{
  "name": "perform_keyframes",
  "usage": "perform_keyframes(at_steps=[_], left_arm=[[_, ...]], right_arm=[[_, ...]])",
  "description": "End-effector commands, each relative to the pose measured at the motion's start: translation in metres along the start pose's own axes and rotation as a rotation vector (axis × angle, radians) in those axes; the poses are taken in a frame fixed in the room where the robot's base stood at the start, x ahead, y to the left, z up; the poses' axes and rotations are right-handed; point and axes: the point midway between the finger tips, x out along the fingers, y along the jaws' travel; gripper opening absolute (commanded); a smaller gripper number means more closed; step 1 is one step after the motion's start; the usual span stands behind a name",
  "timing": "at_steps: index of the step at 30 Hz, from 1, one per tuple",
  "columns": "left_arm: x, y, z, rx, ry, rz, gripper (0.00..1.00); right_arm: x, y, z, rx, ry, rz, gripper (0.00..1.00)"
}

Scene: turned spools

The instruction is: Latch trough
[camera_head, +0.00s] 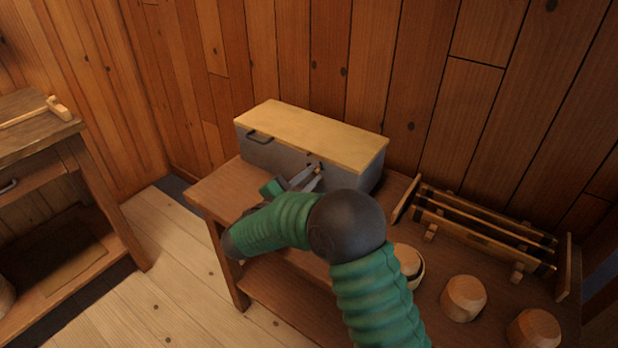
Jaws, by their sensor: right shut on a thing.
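The trough (265,155) is a grey box with a pale wooden lid (310,135), and it stands at the back of the wooden bench against the wall. The lid lies flat over the top. A dark handle (259,137) is on its front at the left. A small latch (316,165) with a light wooden part shows on the front, right of the middle. My right gripper (312,178) is at the latch, shut on it; the fingers hide part of it. My green right arm covers the trough's lower front right. My left gripper is out of view.
A wooden rack (485,238) with rails stands on the bench to the right. Several turned wooden spools (463,297) stand in front of it. A side table with a mallet (58,108) is at the far left. Bare bench top (225,190) shows left of my arm.

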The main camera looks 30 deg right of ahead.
Motion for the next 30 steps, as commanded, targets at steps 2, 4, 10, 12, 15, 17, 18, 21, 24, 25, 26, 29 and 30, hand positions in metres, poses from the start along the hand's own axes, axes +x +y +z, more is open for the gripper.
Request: perform_keyframes(at_steps=[2, 4, 10, 12, 15, 17, 18, 21, 24, 25, 26, 29, 30], left_arm=[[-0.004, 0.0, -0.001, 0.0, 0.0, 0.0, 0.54], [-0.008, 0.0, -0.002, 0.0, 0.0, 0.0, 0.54], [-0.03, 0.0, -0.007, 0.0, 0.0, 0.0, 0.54], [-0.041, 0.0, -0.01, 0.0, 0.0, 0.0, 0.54], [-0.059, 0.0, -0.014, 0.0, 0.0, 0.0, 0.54], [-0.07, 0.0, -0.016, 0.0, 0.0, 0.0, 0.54], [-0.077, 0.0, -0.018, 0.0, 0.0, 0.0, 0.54], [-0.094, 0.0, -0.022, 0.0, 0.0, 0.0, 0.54], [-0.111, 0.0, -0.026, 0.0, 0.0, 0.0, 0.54], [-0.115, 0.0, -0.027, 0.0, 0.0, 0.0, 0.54], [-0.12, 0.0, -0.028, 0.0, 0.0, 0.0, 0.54], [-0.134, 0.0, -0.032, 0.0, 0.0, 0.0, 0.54], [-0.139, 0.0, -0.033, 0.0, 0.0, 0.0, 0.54]], right_arm=[[0.0, -0.001, -0.001, -0.011, -0.001, 0.001, 0.0], [0.0, -0.002, -0.002, -0.026, -0.001, 0.001, 0.0], [-0.001, -0.007, -0.006, -0.115, -0.002, 0.001, 0.0], [-0.001, -0.009, -0.008, -0.164, -0.002, 0.002, 0.0], [-0.001, -0.012, -0.01, -0.246, -0.003, 0.002, 0.0], [-0.001, -0.014, -0.011, -0.299, -0.004, 0.002, 0.0], [-0.001, -0.015, -0.011, -0.337, -0.004, 0.002, 0.0], [-0.001, -0.018, -0.012, -0.431, -0.003, 0.001, 0.0], [-0.001, -0.021, -0.013, -0.527, -0.003, 0.0, 0.0], [-0.001, -0.022, -0.013, -0.555, -0.003, 0.0, 0.0], [-0.001, -0.023, -0.013, -0.582, -0.002, 0.0, 0.0], [-0.001, -0.026, -0.012, -0.676, -0.002, -0.001, 0.0], [-0.001, -0.027, -0.012, -0.712, -0.002, -0.001, 0.0]])
